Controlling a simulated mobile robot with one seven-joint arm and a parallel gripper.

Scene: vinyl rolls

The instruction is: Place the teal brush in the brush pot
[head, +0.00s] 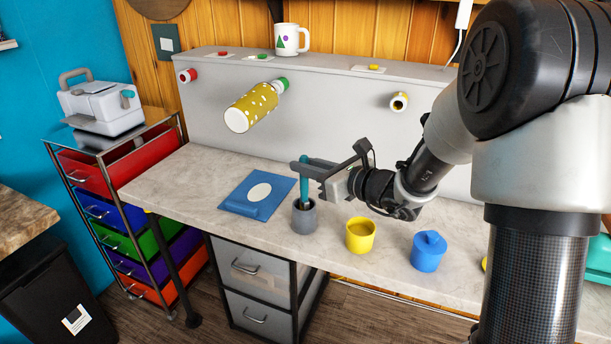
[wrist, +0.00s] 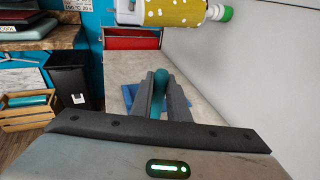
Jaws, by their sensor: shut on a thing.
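The teal brush (head: 304,180) stands roughly upright with its lower end inside the mouth of the grey brush pot (head: 304,216) on the counter. My gripper (head: 303,172) is shut on the upper part of the brush, above the pot. In the wrist view the brush (wrist: 160,84) shows between my two dark fingers, its rounded end toward the camera. Whether the brush touches the pot's bottom cannot be seen. The pot is hidden in the wrist view.
A yellow pot (head: 360,236) and a lidded blue pot (head: 429,252) stand to the right. A blue mat (head: 241,207) with a white oval lies to the left. A yellow patterned roll (head: 251,108) sticks out from the grey back panel (head: 340,102), above the counter (head: 172,188).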

